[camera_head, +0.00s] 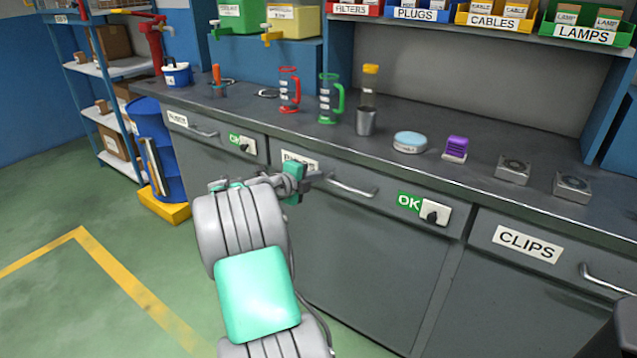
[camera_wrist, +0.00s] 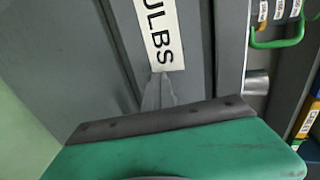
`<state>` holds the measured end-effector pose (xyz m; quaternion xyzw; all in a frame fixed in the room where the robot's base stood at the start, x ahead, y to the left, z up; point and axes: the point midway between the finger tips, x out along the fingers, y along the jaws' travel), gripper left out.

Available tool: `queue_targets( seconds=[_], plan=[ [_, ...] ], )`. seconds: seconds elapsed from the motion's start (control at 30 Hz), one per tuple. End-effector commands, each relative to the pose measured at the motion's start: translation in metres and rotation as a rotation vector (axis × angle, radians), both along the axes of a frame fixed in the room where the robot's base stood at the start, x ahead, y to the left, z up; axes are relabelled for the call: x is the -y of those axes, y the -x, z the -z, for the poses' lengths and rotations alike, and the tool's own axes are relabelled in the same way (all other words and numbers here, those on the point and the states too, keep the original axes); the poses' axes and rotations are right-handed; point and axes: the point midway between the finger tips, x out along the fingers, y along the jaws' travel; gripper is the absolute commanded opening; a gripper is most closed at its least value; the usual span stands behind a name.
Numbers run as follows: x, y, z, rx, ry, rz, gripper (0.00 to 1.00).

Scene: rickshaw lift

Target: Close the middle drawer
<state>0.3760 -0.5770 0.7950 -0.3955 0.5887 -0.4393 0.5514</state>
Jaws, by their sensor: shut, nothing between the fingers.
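The middle drawer (camera_head: 385,208) is grey, with a bar handle (camera_head: 352,188) and a white label (camera_head: 300,160) partly hidden by my gripper. In the wrist view the label (camera_wrist: 158,35) shows the letters "ULBS". The drawer front looks about flush with the cabinet; a small gap cannot be ruled out. My gripper (camera_head: 318,178) is shut and empty, at the drawer's front just left of the handle. In the wrist view its dark edge (camera_wrist: 160,121) lies across the drawer front below the label. Whether it touches the drawer cannot be told.
The left drawer (camera_head: 195,128) and the CLIPS drawer (camera_head: 535,260) flank it. A blue barrel (camera_head: 155,140) stands left. Floor at left is clear.

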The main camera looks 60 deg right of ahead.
Motion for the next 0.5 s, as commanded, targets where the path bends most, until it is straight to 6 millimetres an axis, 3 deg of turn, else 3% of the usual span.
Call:
queue_targets(
  seconds=[0.27,0.37,0.5],
  plan=[
    [0.002,-0.003,-0.007,0.015,0.015,-0.008,0.00],
    [-0.011,-0.003,-0.004,0.015,0.015,-0.007,0.00],
    [-0.045,-0.002,0.004,0.010,0.011,-0.004,0.00]
  ],
)
